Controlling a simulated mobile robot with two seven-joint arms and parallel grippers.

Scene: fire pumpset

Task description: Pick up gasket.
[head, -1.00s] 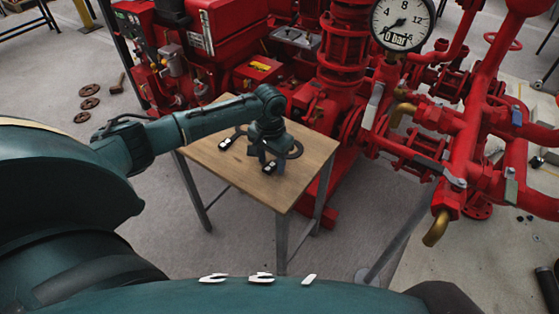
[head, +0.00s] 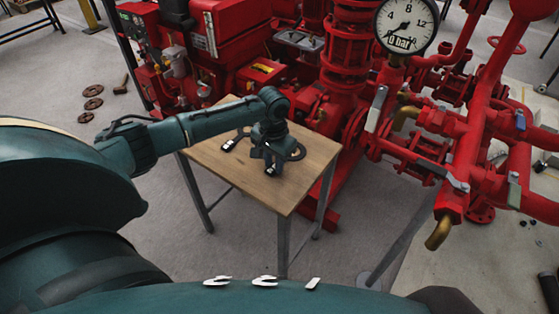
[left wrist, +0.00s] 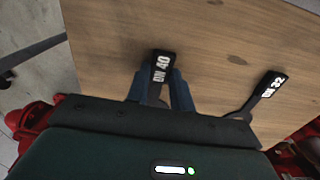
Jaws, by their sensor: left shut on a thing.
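A dark ring gasket (head: 295,150) with a black tab marked DN 40 (left wrist: 163,66) is at the wooden table's top. My left gripper (head: 272,159) points down over it and is shut on the tab, with one finger on each side of it in the left wrist view (left wrist: 160,92). The ring part is hidden from the wrist camera by the gripper body. I cannot tell whether the gasket is clear of the wood. A second gasket's black tab, marked DN 32 (left wrist: 272,84), lies beside it and also shows in the head view (head: 229,145). My right gripper is out of view.
The small wooden table (head: 220,165) has bare room at its front and right. The red pumpset (head: 345,85) stands close behind it, with pipes and valves at the right. Several rusty discs (head: 92,104) lie on the floor at the left.

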